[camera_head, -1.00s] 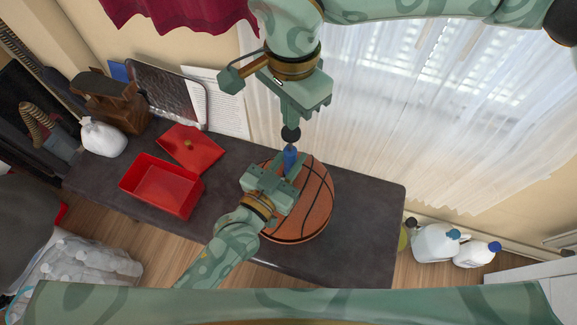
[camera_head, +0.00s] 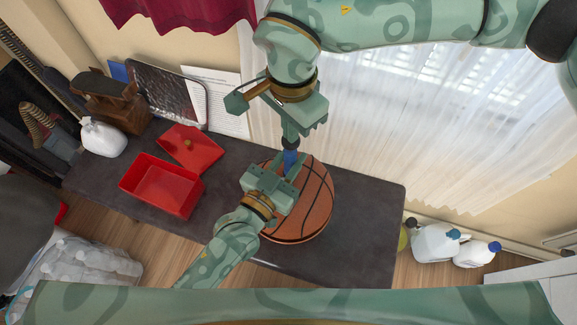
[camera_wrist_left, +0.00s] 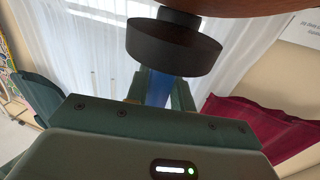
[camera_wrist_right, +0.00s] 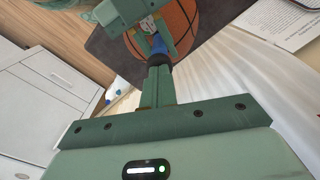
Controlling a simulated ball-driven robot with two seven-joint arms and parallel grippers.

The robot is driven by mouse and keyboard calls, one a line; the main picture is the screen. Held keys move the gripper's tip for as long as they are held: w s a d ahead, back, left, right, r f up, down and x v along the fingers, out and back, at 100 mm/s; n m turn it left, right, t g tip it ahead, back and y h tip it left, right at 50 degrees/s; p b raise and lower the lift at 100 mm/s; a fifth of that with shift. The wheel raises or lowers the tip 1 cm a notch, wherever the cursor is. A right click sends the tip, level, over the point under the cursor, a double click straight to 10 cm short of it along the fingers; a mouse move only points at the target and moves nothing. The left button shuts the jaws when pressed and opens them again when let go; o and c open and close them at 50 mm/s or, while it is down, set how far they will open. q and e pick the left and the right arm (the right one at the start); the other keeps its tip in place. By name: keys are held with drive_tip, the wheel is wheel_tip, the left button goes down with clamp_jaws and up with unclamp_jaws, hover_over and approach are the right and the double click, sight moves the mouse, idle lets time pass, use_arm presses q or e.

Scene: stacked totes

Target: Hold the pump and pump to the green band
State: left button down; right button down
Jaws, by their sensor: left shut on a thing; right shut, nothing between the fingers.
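The pump is a slim blue tube (camera_head: 290,160) standing over a basketball (camera_head: 312,205) on the dark table. My left gripper (camera_head: 284,177) is shut around the blue tube. In the left wrist view, the tube shows between the fingers beside a thick black disc (camera_wrist_left: 172,48) on the ball side. My right gripper (camera_head: 290,138) is shut and empty, pointing down at the pump's top. In the right wrist view, its fingertips (camera_wrist_right: 158,76) meet the black handle (camera_wrist_right: 155,60); whether they press it is unclear. I cannot see a green band.
A red open box (camera_head: 160,190) and its red lid (camera_head: 190,147) lie left of the ball. White jugs (camera_head: 436,243) stand on the floor right. The table's right end is clear.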

drive_tip(key=shift+f, duration=0.75)
drive_tip(key=shift+r, duration=2.8)
drive_tip(key=shift+f, duration=2.8)
drive_tip(key=shift+r, duration=2.8)
use_arm(q)
drive_tip(key=c, duration=1.1)
unclamp_jaws()
use_arm(e)
wheel_tip(320, 180, up, 6)
